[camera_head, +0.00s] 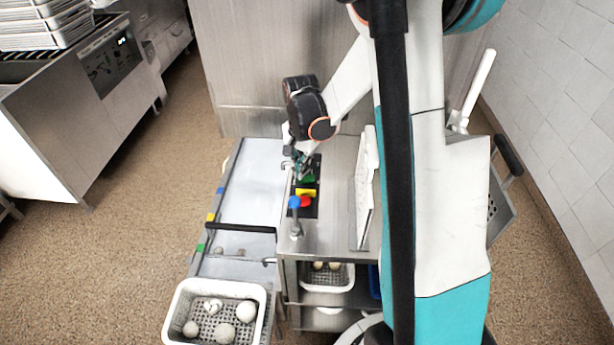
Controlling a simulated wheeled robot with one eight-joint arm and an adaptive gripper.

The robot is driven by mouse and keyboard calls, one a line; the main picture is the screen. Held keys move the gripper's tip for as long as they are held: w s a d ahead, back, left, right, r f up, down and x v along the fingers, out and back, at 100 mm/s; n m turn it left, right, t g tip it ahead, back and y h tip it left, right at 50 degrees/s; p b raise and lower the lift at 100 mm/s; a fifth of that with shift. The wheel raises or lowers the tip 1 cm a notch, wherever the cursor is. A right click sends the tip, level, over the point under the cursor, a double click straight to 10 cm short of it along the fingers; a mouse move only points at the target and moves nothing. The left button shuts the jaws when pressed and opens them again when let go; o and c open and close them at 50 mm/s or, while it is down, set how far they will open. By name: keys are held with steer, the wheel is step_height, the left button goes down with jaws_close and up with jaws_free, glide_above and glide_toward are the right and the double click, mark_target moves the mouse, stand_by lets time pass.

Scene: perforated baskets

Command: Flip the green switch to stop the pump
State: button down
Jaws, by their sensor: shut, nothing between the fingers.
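The green switch (308,180) is on a dark control panel (314,210) on top of the steel bench, behind a yellow switch (306,192) and a red switch (305,202). My gripper (303,168) is shut and empty, pointing down right at the back edge of the green switch. It partly hides the switch, and I cannot tell whether they touch or which way the switch is set.
A blue-topped tap or lever (294,202) stands left of the red switch. A white upright board (364,190) is to the right. A steel trough (246,185) lies left, with a white perforated basket (174,307) of several round items in front.

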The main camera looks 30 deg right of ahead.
steer(key=shift+r+p, duration=1.7)
steer(key=shift+r, duration=1.15)
steer(key=s+a+r+n+t, duration=0.2)
steer(key=s+a+r+n, duration=0.15)
steer(key=r, duration=0.35)
steer(key=s+a+r+n+t, duration=0.1)
steer(key=s+a+r+n, duration=0.2)
steer(key=s+r, duration=0.3)
steer(key=s+a+r+n+t, duration=0.4)
steer(key=s+n, duration=0.2)
steer(key=s, duration=0.3)
steer(key=shift+s+a+r, duration=0.2)
steer(key=shift+s+a, duration=0.2)
